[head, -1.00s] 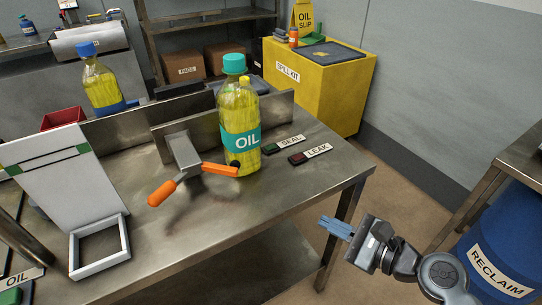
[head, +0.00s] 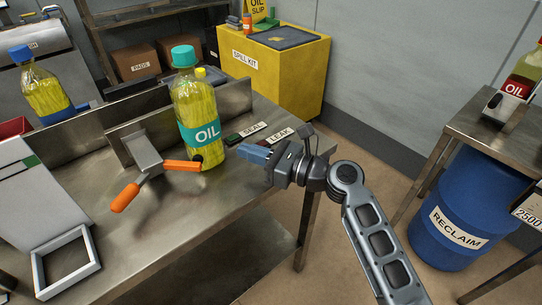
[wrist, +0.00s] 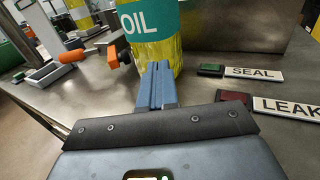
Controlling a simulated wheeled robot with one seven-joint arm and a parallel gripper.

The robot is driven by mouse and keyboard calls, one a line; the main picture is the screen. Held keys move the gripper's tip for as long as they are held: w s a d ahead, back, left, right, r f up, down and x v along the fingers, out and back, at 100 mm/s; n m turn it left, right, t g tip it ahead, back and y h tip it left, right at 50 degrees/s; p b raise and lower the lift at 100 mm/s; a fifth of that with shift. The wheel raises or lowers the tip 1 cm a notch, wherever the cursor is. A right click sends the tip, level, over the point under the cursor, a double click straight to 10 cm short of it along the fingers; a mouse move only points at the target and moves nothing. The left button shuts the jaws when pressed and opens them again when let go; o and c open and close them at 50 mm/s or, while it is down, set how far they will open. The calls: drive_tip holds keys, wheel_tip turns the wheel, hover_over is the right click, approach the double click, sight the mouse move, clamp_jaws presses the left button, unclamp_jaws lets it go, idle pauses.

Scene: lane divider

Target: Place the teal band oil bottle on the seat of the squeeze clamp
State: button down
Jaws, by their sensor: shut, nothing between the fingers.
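The fingers also show in the wrist view (wrist: 156,86).
SEAL (wrist: 252,72) and LEAK (wrist: 288,106) labels lie on the bench right of the bottle. A blue band bottle (head: 45,88) stands behind the divider. A white frame (head: 65,263) sits at front left.

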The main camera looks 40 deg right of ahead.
sight(220, 143)
drive_tip(key=shift+x, duration=2.35)
drive_tip(key=p+x, duration=0.1)
drive_tip(key=x, duration=0.6)
drive_tip(key=shift+w, duration=0.2)
